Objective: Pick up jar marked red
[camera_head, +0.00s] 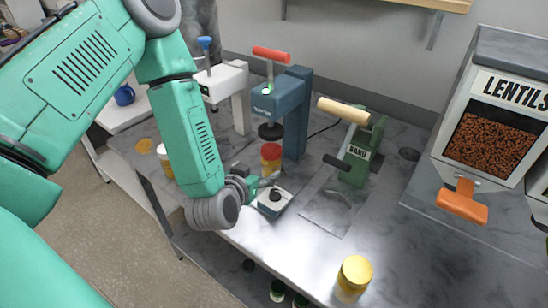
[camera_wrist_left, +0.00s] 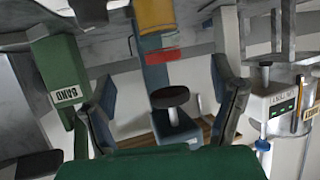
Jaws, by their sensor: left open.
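The jar with the red lid (camera_head: 271,153) stands on the bench under the black disc of the blue press. It has a yellowish body below the lid. In the left wrist view, which looks upside down, the jar (camera_wrist_left: 160,54) shows at the top centre, between the finger lines and beyond them. My right gripper is not in view.
The blue press (camera_head: 297,110) rises behind the jar. A green press (camera_head: 357,158) and a lentils dispenser (camera_head: 490,110) stand to the right. A yellow-lidded jar (camera_head: 354,275) is at the front edge.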

